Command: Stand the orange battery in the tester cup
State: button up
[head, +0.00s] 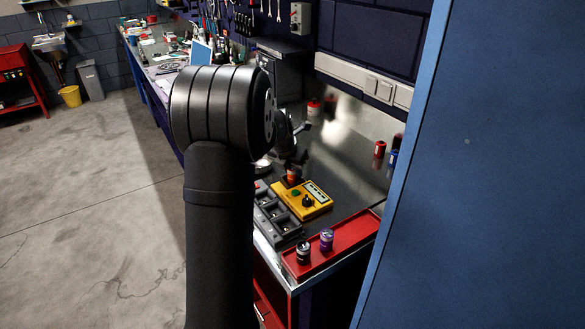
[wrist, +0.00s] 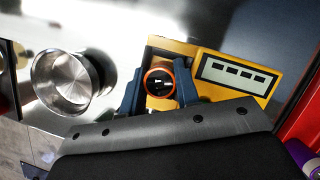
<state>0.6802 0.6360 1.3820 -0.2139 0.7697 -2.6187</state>
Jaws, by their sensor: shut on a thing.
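The yellow tester (head: 316,207) stands on the steel bench, with a display, a green button and a dark knob. It also shows in the wrist view (wrist: 207,57). My gripper (wrist: 159,88) is shut on the orange battery (wrist: 173,72), one jaw on each side. The battery's round end, with an orange rim and dark centre, faces the wrist camera. In the head view the battery (head: 293,175) looks upright at the tester's far left corner, below my gripper (head: 291,163). The tester cup is mostly hidden there; I cannot tell whether the battery's lower end is inside it.
A dark rack with square compartments (head: 285,224) stands left of the tester. A red tray (head: 347,237) in front holds a black-and-white battery (head: 303,253) and a purple battery (head: 326,240). A shiny metal bowl (wrist: 68,82) is beside my gripper. Red (head: 379,149) and blue (head: 392,160) cylinders stand behind.

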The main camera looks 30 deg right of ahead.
jog(key=shift+f, duration=0.15)
jog(key=o, duration=0.8)
jog(key=v, duration=1.1)
jog(key=shift+a, duration=0.1)
jog(key=shift+f, duration=0.1)
jog(key=x, duration=0.8)
jog(key=shift+f, duration=0.2)
